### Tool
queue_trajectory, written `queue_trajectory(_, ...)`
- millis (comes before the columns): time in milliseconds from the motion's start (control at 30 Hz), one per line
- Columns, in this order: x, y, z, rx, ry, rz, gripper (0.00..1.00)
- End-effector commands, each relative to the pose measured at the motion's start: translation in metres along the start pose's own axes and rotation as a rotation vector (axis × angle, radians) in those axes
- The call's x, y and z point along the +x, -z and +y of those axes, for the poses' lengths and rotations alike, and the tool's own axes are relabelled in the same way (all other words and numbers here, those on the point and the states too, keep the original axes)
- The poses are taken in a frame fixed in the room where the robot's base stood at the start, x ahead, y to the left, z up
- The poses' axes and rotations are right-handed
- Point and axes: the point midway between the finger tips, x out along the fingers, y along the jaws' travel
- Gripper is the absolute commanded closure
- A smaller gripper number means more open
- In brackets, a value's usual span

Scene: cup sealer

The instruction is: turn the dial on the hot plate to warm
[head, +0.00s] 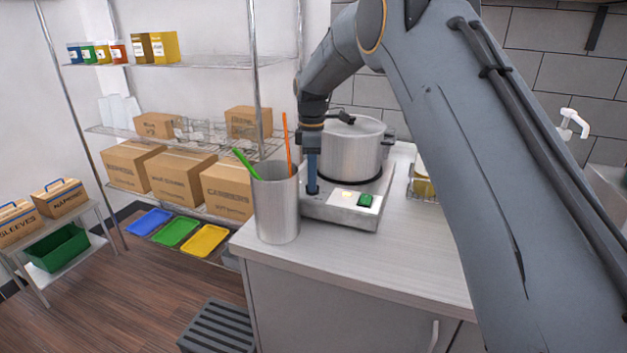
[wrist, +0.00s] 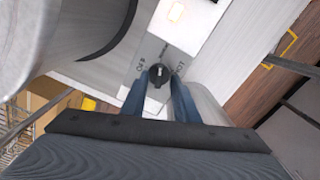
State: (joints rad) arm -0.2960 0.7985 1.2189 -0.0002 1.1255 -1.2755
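The hot plate (head: 340,212) is a grey box on the counter with a large steel pot (head: 353,150) on it. Its front has a glowing light (head: 346,195) and a green switch (head: 365,200). My gripper (wrist: 159,80) points down with one blue finger on each side of the dial. I cannot tell whether the fingers touch it. In the head view my gripper (head: 312,188) hides the dial.
A steel canister (head: 276,212) with a green and an orange utensil stands left of the hot plate, close to my gripper. A wire rack (head: 421,186) stands to the right. The counter (head: 370,258) in front is clear. Shelves with boxes (head: 180,175) stand behind at the left.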

Motion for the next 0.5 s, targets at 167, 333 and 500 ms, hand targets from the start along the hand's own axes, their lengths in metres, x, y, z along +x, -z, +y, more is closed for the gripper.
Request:
queue_trajectory(167,-0.026,0.001,0.001,0.000,-0.004,0.001,0.73)
queue_trajectory(333,-0.052,0.001,0.000,0.000,-0.002,0.000,0.73)
queue_trajectory(500,-0.068,0.001,-0.001,0.000,0.000,0.000,0.73)
